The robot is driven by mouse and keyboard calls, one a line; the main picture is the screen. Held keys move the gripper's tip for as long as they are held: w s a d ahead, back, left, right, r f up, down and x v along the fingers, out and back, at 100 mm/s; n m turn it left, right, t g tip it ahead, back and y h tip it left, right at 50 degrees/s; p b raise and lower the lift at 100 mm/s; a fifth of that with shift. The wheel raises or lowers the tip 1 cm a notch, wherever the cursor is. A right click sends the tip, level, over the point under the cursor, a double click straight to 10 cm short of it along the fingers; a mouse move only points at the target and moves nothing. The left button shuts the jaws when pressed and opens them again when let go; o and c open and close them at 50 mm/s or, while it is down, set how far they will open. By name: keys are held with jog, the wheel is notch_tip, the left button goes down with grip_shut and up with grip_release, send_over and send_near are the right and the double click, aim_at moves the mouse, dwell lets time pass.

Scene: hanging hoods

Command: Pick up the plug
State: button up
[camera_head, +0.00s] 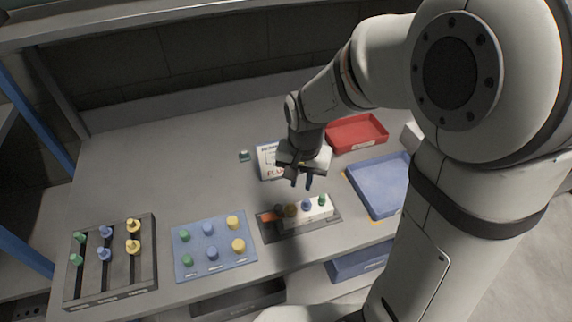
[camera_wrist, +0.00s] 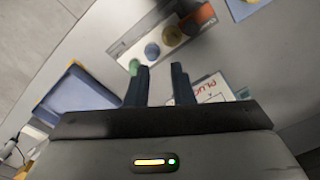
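Several coloured plugs are in view, and I cannot tell which one the task means. A white block fixture (camera_head: 319,214) holds a brown-yellow plug (camera_head: 290,210), a blue plug (camera_head: 306,204) and a green plug (camera_head: 322,200). The wrist view also shows the yellow plug (camera_wrist: 172,36), the blue plug (camera_wrist: 152,50) and the green plug (camera_wrist: 134,66). My gripper (camera_head: 302,181) is above and just behind this fixture. In the wrist view my gripper (camera_wrist: 162,68) has its two fingers apart, with nothing between them.
A blue board (camera_head: 215,263) and a dark slotted rack (camera_head: 90,285) hold more plugs at the left. A red tray (camera_head: 340,142) and a blue tray (camera_head: 373,205) lie at the right. A labelled white card (camera_head: 265,162) and a small green piece (camera_head: 244,156) lie behind.

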aim_at(291, 205)
jog(key=shift+m+g, duration=0.3)
jog(key=a+f, duration=0.1)
jog(key=w+a+f, duration=0.1)
jog(key=f, duration=0.1)
jog(key=shift+a+f, duration=0.15)
jog(key=shift+f, duration=0.1)
jog(key=shift+w+f+p, duration=0.1)
jog(key=shift+f+p, duration=0.85)
jog(key=shift+f, duration=2.8)
grip_shut()
